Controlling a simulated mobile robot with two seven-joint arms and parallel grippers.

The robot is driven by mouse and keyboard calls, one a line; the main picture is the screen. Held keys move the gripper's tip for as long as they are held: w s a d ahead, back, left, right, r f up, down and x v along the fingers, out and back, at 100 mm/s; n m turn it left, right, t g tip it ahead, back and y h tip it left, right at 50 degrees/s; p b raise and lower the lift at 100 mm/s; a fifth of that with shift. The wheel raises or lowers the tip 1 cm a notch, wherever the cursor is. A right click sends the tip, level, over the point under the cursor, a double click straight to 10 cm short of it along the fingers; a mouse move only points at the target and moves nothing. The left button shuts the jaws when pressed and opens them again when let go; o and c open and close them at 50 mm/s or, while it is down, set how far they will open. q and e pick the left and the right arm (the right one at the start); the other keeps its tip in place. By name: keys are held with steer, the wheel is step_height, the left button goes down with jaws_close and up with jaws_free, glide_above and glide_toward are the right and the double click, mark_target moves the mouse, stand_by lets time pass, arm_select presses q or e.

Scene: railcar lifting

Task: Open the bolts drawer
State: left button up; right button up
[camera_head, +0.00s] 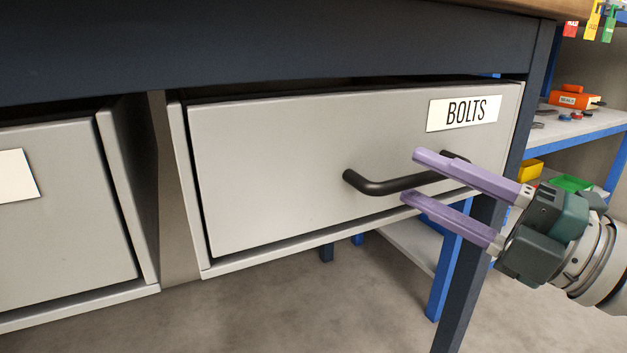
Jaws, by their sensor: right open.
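The bolts drawer (270,165) has a light grey front with a white "BOLTS" label at its upper right. It sits under the dark bench, its front about level with its frame. Its dark curved handle (385,187) is on the right half of the front. My right gripper (410,176) comes in from the right with its two purple fingers apart. The upper finger overlaps the right part of the handle, and the lower finger is below the bar. I cannot tell whether either finger touches the handle. My left gripper is not in view.
A second grey drawer (65,215) with a partly seen white label is at the left. A dark bench leg (462,280) stands below my right fingers. Blue-framed shelves (580,135) with an orange box and bins are behind at right. The floor below is clear.

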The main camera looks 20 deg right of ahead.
steer(key=shift+x, duration=0.9)
jaws_close()
stand_by(0.8)
